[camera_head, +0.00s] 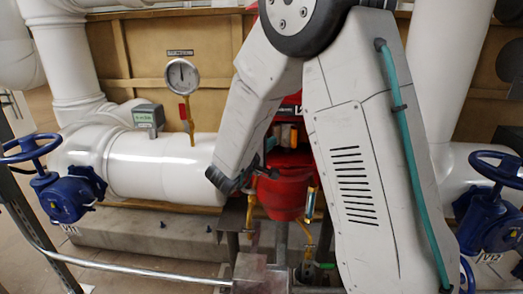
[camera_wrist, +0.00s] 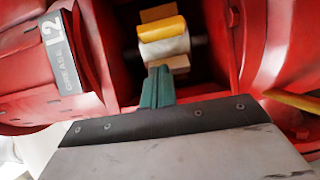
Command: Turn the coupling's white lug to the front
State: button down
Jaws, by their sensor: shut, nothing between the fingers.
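The coupling shows in the wrist view inside a dark opening of a red housing. Its white lug (camera_wrist: 164,48) lies just below a yellow lug (camera_wrist: 162,29). Tan parts show above and below these two. My gripper (camera_wrist: 158,70) has teal fingers shut together, with nothing between them. The fingertips point into the opening just below the white lug and overlap the tan part in the picture. I cannot tell whether they touch the coupling. In the head view, the red housing (camera_head: 283,190) is partly hidden behind my arm, and the fingers are hard to make out.
The red walls of the housing stand close on both sides of the opening. A label reading L2 GREASE (camera_wrist: 62,50) is at the left. A white pipe (camera_head: 160,168), a gauge (camera_head: 182,76) and blue valve wheels (camera_head: 30,148) stand around, with a rail (camera_head: 130,268) in front.

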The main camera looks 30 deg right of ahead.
aim_at(291, 135)
jog(key=d, duration=0.5)
jog(key=shift+s+d, duration=0.1)
jog(key=shift+d, duration=0.15)
jog(key=shift+a, duration=0.1)
